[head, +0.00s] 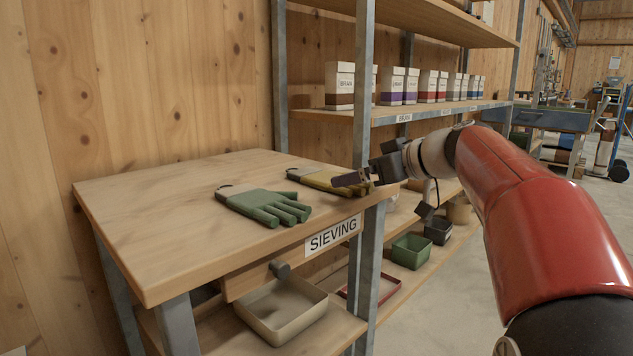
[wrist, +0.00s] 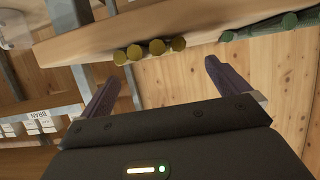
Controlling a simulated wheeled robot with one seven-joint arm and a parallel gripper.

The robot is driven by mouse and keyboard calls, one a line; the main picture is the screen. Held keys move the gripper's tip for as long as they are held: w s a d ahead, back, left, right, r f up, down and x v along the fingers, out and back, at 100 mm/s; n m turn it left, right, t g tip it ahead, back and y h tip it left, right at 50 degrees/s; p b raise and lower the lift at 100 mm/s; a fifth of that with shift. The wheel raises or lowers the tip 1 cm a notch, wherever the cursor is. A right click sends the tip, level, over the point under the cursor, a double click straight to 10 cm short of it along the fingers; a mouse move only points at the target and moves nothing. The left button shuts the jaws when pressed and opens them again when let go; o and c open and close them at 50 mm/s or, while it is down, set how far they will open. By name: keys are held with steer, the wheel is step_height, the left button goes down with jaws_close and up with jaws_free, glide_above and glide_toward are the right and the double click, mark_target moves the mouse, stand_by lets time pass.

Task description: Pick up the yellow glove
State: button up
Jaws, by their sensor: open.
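The yellow glove (head: 318,179) lies on the wooden bench top near its right edge in the head view, partly hidden behind my gripper. Its rounded yellow fingertips (wrist: 150,49) show at the bench edge in the wrist view, between and beyond my fingers. My gripper (head: 362,183) is at the right end of the bench, close to the glove's finger end. In the wrist view my gripper (wrist: 162,82) is open with two dark purple fingers spread and nothing between them. I cannot tell the exact gap to the glove.
A green glove (head: 266,206) lies on the bench top (head: 150,225) left of the yellow one; its fingertips show in the wrist view (wrist: 262,26). A metal shelf post (head: 364,100) stands close behind my gripper. Shelves with several boxes (head: 398,86) are behind. Trays sit below.

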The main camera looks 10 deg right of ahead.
steer(key=x, duration=0.5)
steer(key=p+x, duration=0.1)
steer(key=x, duration=0.1)
steer(key=shift+w+r, duration=0.1)
steer(key=shift+w, duration=0.5)
steer(key=shift+c, duration=0.4)
steer(key=c, duration=0.9)
steer(key=shift+c, duration=0.2)
step_height(320, 180, up, 20)
steer(key=p, duration=0.7)
